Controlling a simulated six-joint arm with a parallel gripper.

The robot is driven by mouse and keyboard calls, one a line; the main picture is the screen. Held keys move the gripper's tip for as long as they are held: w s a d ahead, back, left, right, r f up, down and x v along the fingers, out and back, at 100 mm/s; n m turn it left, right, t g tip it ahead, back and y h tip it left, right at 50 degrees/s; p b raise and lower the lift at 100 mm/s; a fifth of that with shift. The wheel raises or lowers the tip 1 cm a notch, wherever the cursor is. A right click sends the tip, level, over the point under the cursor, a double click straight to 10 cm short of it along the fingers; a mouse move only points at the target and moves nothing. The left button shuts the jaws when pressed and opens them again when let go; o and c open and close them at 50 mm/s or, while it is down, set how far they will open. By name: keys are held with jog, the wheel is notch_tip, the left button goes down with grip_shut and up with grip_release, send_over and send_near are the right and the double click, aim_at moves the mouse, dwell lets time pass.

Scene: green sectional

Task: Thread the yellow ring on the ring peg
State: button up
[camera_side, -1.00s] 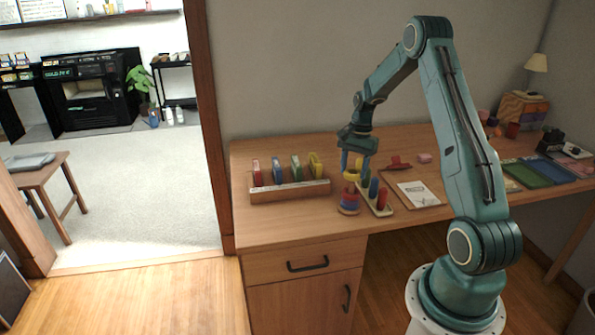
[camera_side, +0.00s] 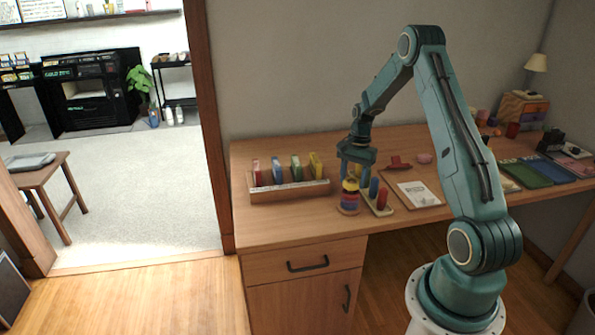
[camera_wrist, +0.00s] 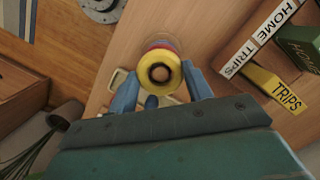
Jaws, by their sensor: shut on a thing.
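The yellow ring (camera_side: 350,184) sits at the top of a stack of red and blue rings (camera_side: 349,198), level and with no clear gap beneath it. The wrist view looks down on the yellow ring (camera_wrist: 173,67), with red and blue edges showing behind it. A brownish round end, apparently the ring peg (camera_wrist: 160,73), shows inside its hole, so the ring appears to be around the peg. My gripper (camera_side: 357,172) is low over the stack, its blue fingers (camera_wrist: 161,88) on either side of the yellow ring, shut on it. The peg's lower part is hidden.
A board with upright coloured pieces (camera_side: 388,210) stands close to the right of the stack. A wooden holder (camera_side: 290,190) with labelled coloured blocks is to the left. A clipboard (camera_side: 418,194) lies farther right. The front left desktop is clear.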

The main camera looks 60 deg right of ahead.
jog(key=shift+f, duration=0.7)
jog(key=shift+f, duration=0.1)
jog(key=o, duration=1)
notch_tip(320, 180, up, 14)
jog(key=d, duration=0.2)
jog(key=shift+f, duration=0.15)
dwell(0.5)
